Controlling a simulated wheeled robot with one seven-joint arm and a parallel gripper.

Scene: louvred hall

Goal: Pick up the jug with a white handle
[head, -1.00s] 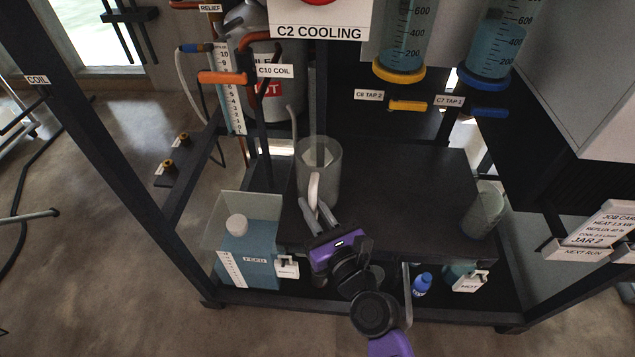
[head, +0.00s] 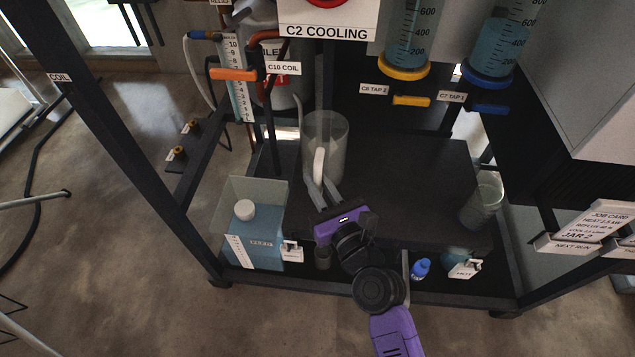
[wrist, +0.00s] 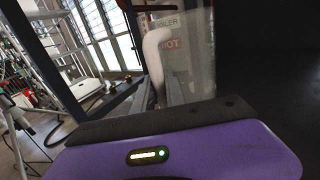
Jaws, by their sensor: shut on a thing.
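The jug (head: 337,141) is a clear, greyish upright vessel with a white handle (head: 319,163) on its near side. It stands at the back left of the dark shelf, or just above it; I cannot tell which. My gripper (head: 322,185) is shut on the white handle, with its grey fingers on either side of the lower part. In the wrist view the white handle (wrist: 155,55) rises from between the fingers (wrist: 163,92), and the clear jug wall (wrist: 195,50) shows behind it. The fingers hide the handle's lower end.
A clear beaker (head: 482,203) stands at the shelf's right edge. A blue feed container (head: 255,240) is at the lower left. The coil pipe and orange lever (head: 233,74) are close left of the jug. Yellow (head: 411,101) and blue (head: 491,110) taps hang above right. The shelf's middle (head: 410,180) is clear.

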